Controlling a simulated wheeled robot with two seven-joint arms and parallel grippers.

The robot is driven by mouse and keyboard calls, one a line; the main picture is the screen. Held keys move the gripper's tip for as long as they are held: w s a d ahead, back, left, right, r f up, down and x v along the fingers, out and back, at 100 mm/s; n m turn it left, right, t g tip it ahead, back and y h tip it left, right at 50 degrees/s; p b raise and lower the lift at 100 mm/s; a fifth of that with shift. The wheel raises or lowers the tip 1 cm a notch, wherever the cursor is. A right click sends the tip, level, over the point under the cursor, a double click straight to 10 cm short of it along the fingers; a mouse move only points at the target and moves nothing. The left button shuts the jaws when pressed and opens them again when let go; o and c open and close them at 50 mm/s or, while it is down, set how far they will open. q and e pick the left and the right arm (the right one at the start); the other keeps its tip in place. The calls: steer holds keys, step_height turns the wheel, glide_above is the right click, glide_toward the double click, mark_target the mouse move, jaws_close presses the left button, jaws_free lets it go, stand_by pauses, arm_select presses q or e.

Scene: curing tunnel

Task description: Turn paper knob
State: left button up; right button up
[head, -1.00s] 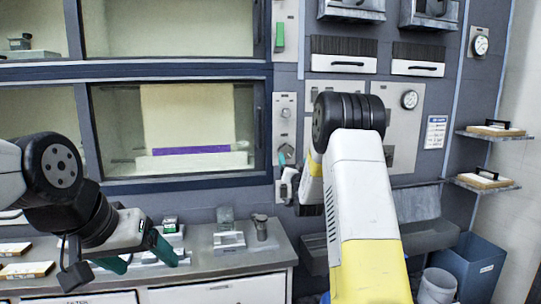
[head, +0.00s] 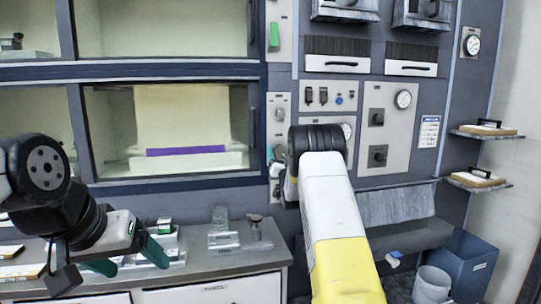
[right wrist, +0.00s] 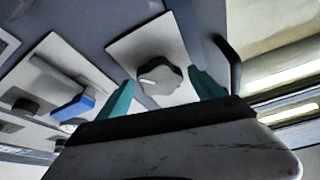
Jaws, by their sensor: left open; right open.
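In the right wrist view a dark round knob (right wrist: 160,73) with a pale pointer mark sits on a light plate (right wrist: 135,42). My right gripper (right wrist: 163,88) is open, with its teal fingers on either side of the knob; I cannot tell if they touch it. In the head view my right gripper (head: 277,160) is at the narrow light panel (head: 279,112) beside the lower window, and my arm hides part of it and the knob. No label on the knob is readable. My left gripper (head: 128,258) is open and empty over the counter.
Behind the lower window is a pale sheet with a purple strip (head: 186,151). A dark handle (right wrist: 230,62) stands close to the right finger in the wrist view. Small fixtures (head: 222,239) stand on the counter (head: 205,268). A blue bin (head: 468,265) stands at lower right.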

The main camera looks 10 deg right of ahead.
steer(key=shift+c, duration=0.2)
steer(key=c, duration=1.4)
steer(key=shift+o, duration=0.2)
steer(key=shift+m, duration=0.5)
steer(key=m+g+h, duration=0.1)
steer(key=m+h, duration=0.1)
steer(key=m, duration=0.2)
steer(key=m+g+h, duration=0.1)
steer(key=m+h, duration=0.1)
steer(key=m, duration=0.2)
steer(key=shift+m, duration=0.4)
steer(key=m+g, duration=0.1)
steer(key=m, duration=0.2)
steer(key=m+g, duration=0.2)
steer(key=m, duration=0.2)
steer(key=shift+a+r+h, duration=0.1)
steer(key=shift+h, duration=0.3)
